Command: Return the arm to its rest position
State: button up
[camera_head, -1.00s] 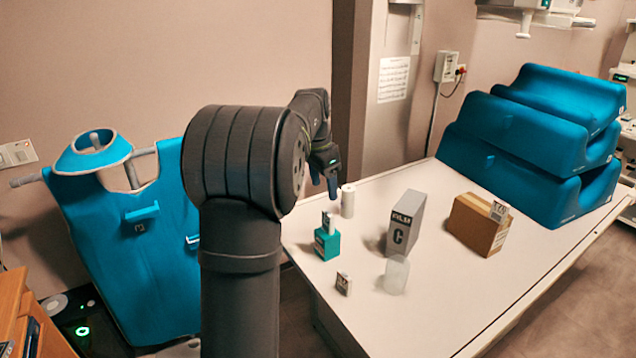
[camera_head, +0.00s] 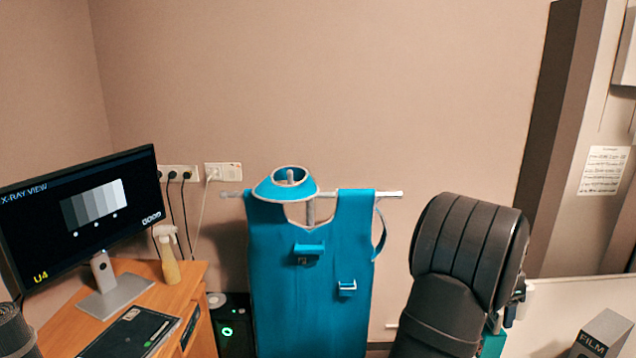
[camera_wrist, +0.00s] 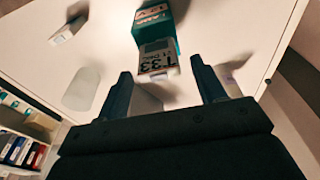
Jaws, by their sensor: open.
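My gripper (camera_wrist: 160,72) shows in the wrist view with its two dark fingers apart and nothing held between them. A teal box (camera_wrist: 168,20) with a pale tag marked T33 (camera_wrist: 155,60) stands on the white table (camera_wrist: 105,40) just beyond the fingertips. I cannot tell the exact gap. In the head view my arm stands at the right, and its thick dark joint hides most of the gripper. A part of the teal box (camera_head: 492,343) shows beside the arm.
A translucent cup (camera_wrist: 82,88) and a small pale box (camera_wrist: 68,28) are on the table. A grey FILM box (camera_head: 604,335) stands at lower right. A blue apron (camera_head: 310,270) hangs left of my arm. A desk (camera_head: 195,275) with a monitor (camera_head: 85,215) is at far left.

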jog(key=shift+r, duration=0.55)
